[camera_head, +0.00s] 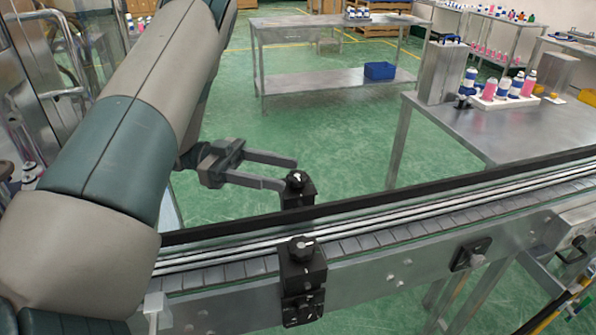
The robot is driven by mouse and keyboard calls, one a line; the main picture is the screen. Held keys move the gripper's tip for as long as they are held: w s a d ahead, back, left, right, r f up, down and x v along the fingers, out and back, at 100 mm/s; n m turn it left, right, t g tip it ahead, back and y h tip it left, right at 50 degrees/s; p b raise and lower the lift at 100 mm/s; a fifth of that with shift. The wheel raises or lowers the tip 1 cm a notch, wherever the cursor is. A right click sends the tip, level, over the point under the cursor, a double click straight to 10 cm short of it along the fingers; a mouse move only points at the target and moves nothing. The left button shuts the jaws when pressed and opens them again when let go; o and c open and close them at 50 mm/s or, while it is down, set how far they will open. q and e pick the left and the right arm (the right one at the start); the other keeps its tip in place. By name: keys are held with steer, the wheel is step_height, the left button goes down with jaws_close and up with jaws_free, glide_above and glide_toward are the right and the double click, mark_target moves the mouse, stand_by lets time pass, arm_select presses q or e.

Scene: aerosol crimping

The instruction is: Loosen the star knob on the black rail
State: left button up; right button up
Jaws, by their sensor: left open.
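A black star knob (296,180) with a pale mark on top sits on a bracket at the far side of the black rail (390,204). A second black knob (301,247) sits on a black clamp block (302,275) at the near side of the conveyor. My left gripper (290,174) is open and empty, its two fingers pointing right. The fingertips are close to the far knob in the picture; I cannot tell whether they touch it. My right gripper is not in view.
The conveyor (225,272) with its metal guide rails runs across the front. A steel table (520,135) at the right bears a white tray (500,102) of pink and white bottles. Another table (330,82) with a blue bin (380,71) stands behind. Green floor lies open between.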

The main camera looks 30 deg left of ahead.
mark_target(298, 175)
arm_select(q)
steer(key=shift+p+x, duration=0.45)
steer(key=shift+x, duration=1.95)
steer(key=shift+c, duration=0.2)
steer(key=c, duration=1)
